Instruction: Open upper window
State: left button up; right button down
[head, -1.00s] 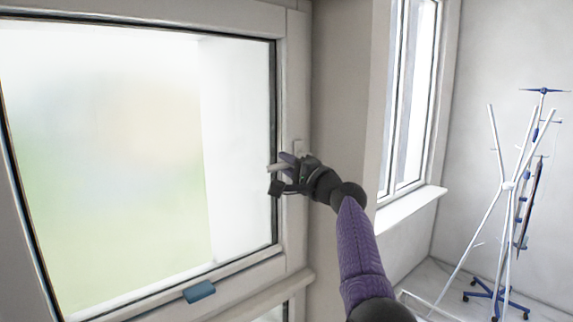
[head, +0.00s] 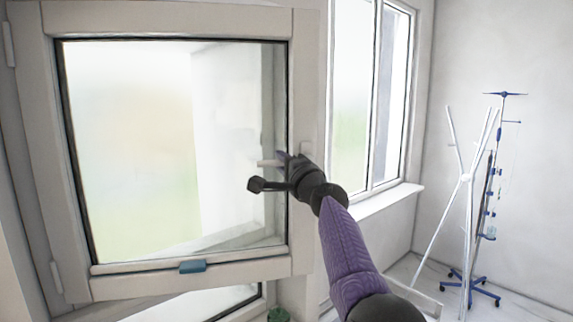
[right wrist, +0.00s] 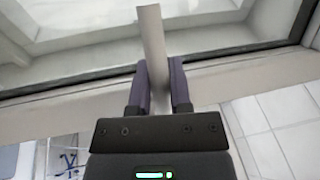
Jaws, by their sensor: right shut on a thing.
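The upper window (head: 190,275) is a white-framed sash with a glass pane, hinged at the left, and it stands swung out from its frame. Its white handle (head: 266,163) sits on the right stile and sticks out to the left. My right gripper (head: 269,172) is at this handle, its arm coming from the lower right. In the right wrist view, the purple fingers (right wrist: 158,88) are shut on the handle (right wrist: 152,35), one on each side. The sash frame runs across behind them. My left gripper is out of view.
A blue piece (head: 192,266) sits on the sash's bottom rail. A lower window (head: 240,301) shows beneath. Another window (head: 375,100) with a sill (head: 385,201) is to the right. A white coat stand (head: 464,205) and a blue-wheeled stand (head: 482,291) are at the far right.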

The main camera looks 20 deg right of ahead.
jog(key=shift+w+f, duration=0.2)
jog(key=shift+w, duration=0.15)
jog(key=c, duration=0.5)
grip_release()
jog(key=shift+w, duration=0.1)
jog(key=shift+c, duration=0.2)
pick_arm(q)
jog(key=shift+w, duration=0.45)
pick_arm(e)
jog(key=shift+d, duration=0.1)
jog(key=shift+s+d+f, duration=0.15)
jog(key=shift+s, duration=0.5)
pick_arm(q)
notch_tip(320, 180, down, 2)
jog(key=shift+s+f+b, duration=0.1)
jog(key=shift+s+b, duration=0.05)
jog(key=shift+b, duration=0.9)
pick_arm(e)
jog(key=v, duration=0.8)
jog(key=shift+s, duration=0.35)
